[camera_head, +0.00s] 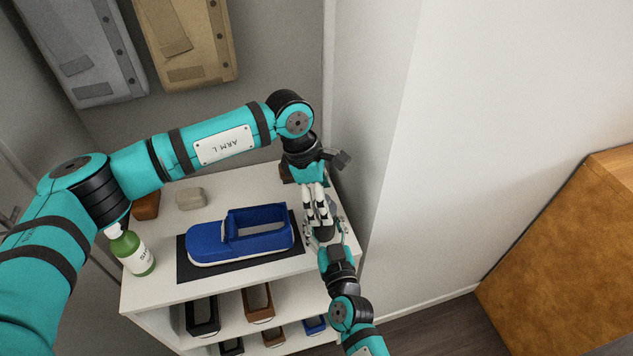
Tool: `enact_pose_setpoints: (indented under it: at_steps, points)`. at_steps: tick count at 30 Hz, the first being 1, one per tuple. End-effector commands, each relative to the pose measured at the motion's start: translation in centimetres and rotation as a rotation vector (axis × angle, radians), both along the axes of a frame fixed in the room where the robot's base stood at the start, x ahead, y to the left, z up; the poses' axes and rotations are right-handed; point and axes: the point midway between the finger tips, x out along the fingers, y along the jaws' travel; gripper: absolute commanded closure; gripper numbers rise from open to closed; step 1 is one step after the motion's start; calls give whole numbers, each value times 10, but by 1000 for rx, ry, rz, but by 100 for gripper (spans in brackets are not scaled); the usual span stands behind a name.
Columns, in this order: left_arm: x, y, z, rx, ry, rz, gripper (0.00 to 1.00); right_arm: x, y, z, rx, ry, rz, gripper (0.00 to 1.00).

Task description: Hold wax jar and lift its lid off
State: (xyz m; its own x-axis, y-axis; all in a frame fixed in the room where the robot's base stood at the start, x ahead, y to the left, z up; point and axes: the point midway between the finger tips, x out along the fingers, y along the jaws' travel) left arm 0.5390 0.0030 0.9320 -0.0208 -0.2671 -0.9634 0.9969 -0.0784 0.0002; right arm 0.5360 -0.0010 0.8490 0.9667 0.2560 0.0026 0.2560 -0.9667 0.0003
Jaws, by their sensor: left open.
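My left gripper (318,218) reaches down from above at the right end of the white shelf top (180,285), with its pale fingers open. My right gripper (328,232) comes up from below and meets it there; its fingers are crowded against the left ones, so I cannot tell whether it is open or shut. A small dark round shape (324,233) shows between the two grippers, and it looks like part of the wax jar. The rest of the jar and its lid are hidden, and I cannot make out whether the lid is seated.
A blue shoe (210,244) lies on a dark mat (190,270) left of the grippers. A green bottle (132,252), a grey block (190,198) and a brown block (146,206) stand further left. A white wall (440,150) rises close on the right.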

Motion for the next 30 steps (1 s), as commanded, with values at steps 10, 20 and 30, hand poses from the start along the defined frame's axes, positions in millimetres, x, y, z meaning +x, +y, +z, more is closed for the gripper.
enact_pose_setpoints:
  at_steps: [10, 20, 30]
  points:
    - [0, -3, -12, 1, 0, 0, 19, -3, 0, -8, -5, 16, 4, 85]
    - [0, -3, -11, 1, 0, 0, 49, -3, 0, -8, -5, 16, 4, 85]
    - [0, -3, -11, 0, 0, 0, 63, -3, 0, -8, -5, 16, 4, 85]
